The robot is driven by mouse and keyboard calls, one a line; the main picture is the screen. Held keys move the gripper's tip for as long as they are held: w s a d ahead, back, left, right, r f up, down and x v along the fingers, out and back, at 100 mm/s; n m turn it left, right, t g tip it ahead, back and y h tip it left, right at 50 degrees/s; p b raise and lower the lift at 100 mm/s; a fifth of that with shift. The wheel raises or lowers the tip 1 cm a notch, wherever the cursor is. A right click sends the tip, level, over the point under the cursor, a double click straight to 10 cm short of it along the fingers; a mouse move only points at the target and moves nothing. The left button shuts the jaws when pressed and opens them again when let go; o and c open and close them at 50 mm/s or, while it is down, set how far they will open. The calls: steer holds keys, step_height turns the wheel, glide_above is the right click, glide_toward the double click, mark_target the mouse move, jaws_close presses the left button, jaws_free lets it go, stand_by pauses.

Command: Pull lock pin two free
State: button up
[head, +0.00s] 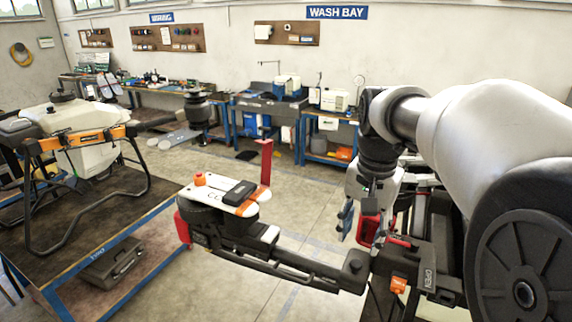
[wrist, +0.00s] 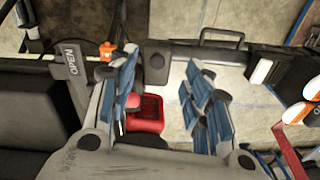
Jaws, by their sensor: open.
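My gripper (wrist: 162,72) is open, with its blue-padded fingers spread to both sides in the wrist view. A red pull handle (wrist: 148,110) shows between the fingers, nearer the left one, and neither finger is clearly closed on it. In the head view my gripper (head: 357,214) points down beside a red part (head: 368,226), likely the same handle. A dark latch labelled OPEN (head: 430,280) and an orange knob (head: 398,284) sit just below. I cannot tell which red part is lock pin two, and its shaft is hidden.
A drone (head: 75,135) stands on the left table (head: 160,225).

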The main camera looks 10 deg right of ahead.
step_height(320, 180, up, 4)
steer(key=m+p, duration=0.2)
steer(key=p, duration=0.2)
glide_above(356, 262)
steer(key=g, duration=0.1)
step_height(356, 262, down, 17)
steer(key=shift+s+f, duration=0.1)
steer(key=shift+f, duration=0.05)
steer(key=shift+c, duration=0.5)
jaws_close()
